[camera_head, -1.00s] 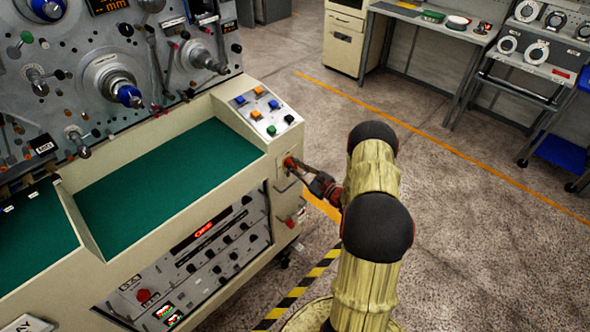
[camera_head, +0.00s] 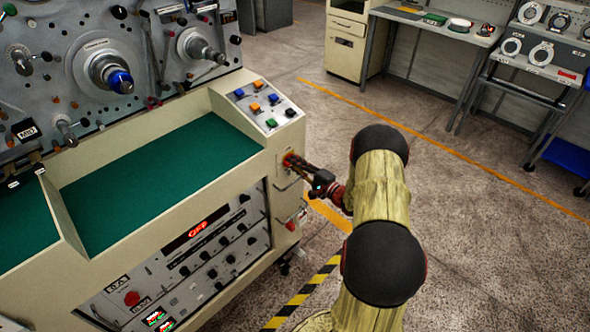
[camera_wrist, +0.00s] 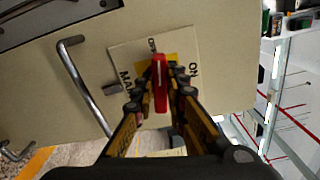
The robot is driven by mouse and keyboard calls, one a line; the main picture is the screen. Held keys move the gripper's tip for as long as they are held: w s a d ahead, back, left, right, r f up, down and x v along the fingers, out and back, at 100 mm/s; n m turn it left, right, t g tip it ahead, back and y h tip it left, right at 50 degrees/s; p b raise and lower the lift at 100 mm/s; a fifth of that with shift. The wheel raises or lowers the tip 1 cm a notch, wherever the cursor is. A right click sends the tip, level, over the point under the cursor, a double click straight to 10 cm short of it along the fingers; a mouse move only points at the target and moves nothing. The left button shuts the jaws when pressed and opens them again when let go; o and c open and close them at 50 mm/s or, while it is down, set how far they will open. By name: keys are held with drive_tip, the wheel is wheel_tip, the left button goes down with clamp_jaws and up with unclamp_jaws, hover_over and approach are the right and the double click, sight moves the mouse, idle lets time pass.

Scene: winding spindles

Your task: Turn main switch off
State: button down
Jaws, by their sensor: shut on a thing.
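The main switch is a red handle (camera_wrist: 160,82) on a pale plate (camera_wrist: 122,58) lettered "MA…", "ON" and a partly hidden "O…" in the wrist view. The plate is on the end panel of the cream machine (camera_head: 262,190). My gripper (camera_wrist: 161,88) has a finger on each side of the red handle and is shut on it. In the head view my gripper (camera_head: 292,163) reaches the machine's end panel from the right, and the switch there is mostly hidden by the fingers. In the wrist view the handle points along the fingers, between the "O…" mark and my palm.
A metal bar handle (camera_wrist: 84,88) stands out from the panel left of the switch plate. A second red knob (camera_head: 291,225) sits lower on the machine's end. Coloured push buttons (camera_head: 255,107) are on the sloped top panel. The floor right of the machine is open.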

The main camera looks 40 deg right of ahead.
drive_tip(key=shift+f+n+b, duration=0.25)
drive_tip(key=shift+n+b, duration=0.7)
drive_tip(key=shift+n, duration=0.15)
drive_tip(key=c, duration=1.8)
unclamp_jaws()
drive_tip(key=shift+r, duration=0.1)
drive_tip(key=s, duration=1.2)
drive_tip(key=shift+d, duration=0.45)
